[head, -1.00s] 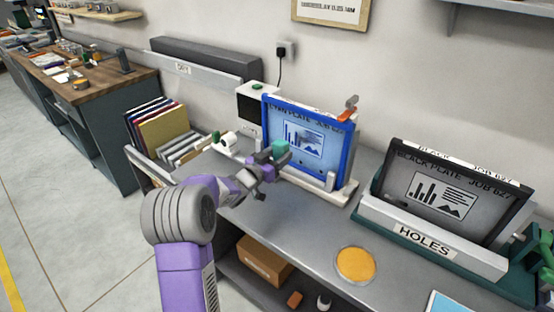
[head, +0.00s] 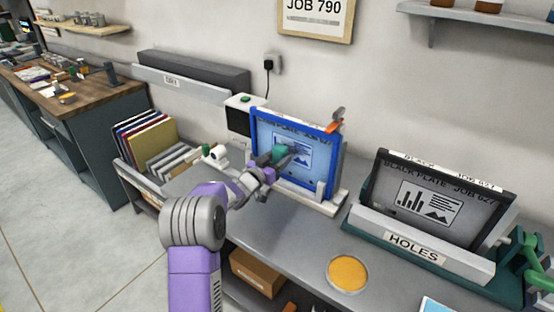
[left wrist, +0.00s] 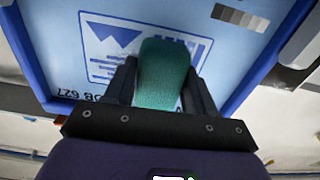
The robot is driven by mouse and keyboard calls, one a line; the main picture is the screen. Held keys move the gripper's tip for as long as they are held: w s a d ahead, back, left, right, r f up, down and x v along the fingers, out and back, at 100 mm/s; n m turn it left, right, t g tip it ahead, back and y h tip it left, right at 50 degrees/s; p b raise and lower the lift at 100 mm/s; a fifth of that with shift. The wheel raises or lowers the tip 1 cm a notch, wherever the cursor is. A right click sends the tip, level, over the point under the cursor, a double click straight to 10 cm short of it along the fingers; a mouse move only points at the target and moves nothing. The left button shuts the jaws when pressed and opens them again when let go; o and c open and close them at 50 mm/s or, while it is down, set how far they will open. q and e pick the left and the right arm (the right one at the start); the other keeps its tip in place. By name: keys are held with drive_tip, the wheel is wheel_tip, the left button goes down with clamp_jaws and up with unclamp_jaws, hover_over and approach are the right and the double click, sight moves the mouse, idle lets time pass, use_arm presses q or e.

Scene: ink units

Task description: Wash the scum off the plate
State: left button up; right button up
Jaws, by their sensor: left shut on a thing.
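The light-blue plate (head: 318,163) stands upright in a blue frame on the bench. It also fills much of the left wrist view (left wrist: 228,62), with a printed chart and a grey step scale. My left gripper (head: 273,162) is shut on a green sponge (head: 282,152), held in front of the plate's middle. In the left wrist view the sponge (left wrist: 163,75) sits between both fingers and covers part of the chart. I cannot tell whether it touches the plate. No distinct scum patch can be made out. My right gripper is not in view.
A black plate (head: 440,195) stands in a holder marked HOLES (head: 400,240) to the right. A round dish of orange stuff (head: 347,273) lies on the bench front. Folders (head: 147,140) stand at the left. A white jug-like item (head: 216,156) is behind my arm.

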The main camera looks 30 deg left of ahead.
sight(309, 159)
use_arm(q)
drive_tip(key=shift+w, duration=1.1)
idle(0.3)
drive_tip(key=shift+d, duration=0.15)
drive_tip(key=shift+s+d+f+b, duration=0.1)
drive_tip(key=shift+s+d+b, duration=0.1)
drive_tip(key=shift+d+b, duration=0.8)
drive_tip(key=shift+d, duration=0.5)
drive_tip(key=shift+d+b, duration=0.8)
drive_tip(key=shift+d, duration=0.7)
drive_tip(key=shift+s+d+b, duration=0.15)
drive_tip(key=shift+d+b, duration=1.25)
drive_tip(key=shift+d, duration=0.05)
drive_tip(key=shift+a, duration=0.15)
